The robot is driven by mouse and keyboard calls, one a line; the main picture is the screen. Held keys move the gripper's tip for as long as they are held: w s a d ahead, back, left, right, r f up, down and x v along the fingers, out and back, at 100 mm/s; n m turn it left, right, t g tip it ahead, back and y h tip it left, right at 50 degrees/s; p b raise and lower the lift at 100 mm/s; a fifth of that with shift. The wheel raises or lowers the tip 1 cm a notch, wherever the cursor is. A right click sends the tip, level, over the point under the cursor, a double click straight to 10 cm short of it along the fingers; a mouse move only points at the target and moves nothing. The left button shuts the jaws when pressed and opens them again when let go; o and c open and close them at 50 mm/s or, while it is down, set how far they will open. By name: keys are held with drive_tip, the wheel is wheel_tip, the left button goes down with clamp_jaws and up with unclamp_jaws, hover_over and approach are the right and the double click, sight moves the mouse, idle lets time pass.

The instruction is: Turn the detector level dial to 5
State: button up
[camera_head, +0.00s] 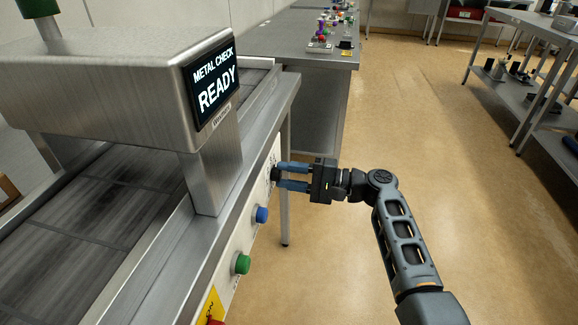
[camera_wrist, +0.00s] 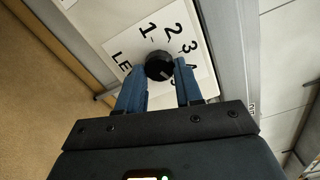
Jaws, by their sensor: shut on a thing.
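The detector level dial (camera_wrist: 157,66) is a round black knob on a white scale plate (camera_wrist: 127,38) in the wrist view. The numbers 1, 2 and 3 show beside it, with part of another number and the letters "LE"; the rest is hidden by the knob and my fingers. I cannot tell clearly which number the dial points to. My gripper (camera_wrist: 160,84) has its two blue fingers on either side of the knob and is shut on it. In the head view my gripper (camera_head: 279,177) reaches the machine's side panel from the right, and its tips mostly hide the dial.
The metal detector's screen (camera_head: 212,83) reads "METAL CHECK READY". A blue button (camera_head: 262,215) and a green button (camera_head: 243,264) sit nearer on the same panel, with a yellow label (camera_head: 213,306) below. A steel table (camera_head: 305,45) stands behind.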

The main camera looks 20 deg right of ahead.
drive_tip(key=shift+m+p, duration=0.8)
drive_tip(key=shift+m, duration=0.3)
drive_tip(key=shift+f, duration=0.1)
drive_tip(key=o, duration=1)
drive_tip(key=shift+o, duration=0.2)
drive_tip(key=v, duration=0.8)
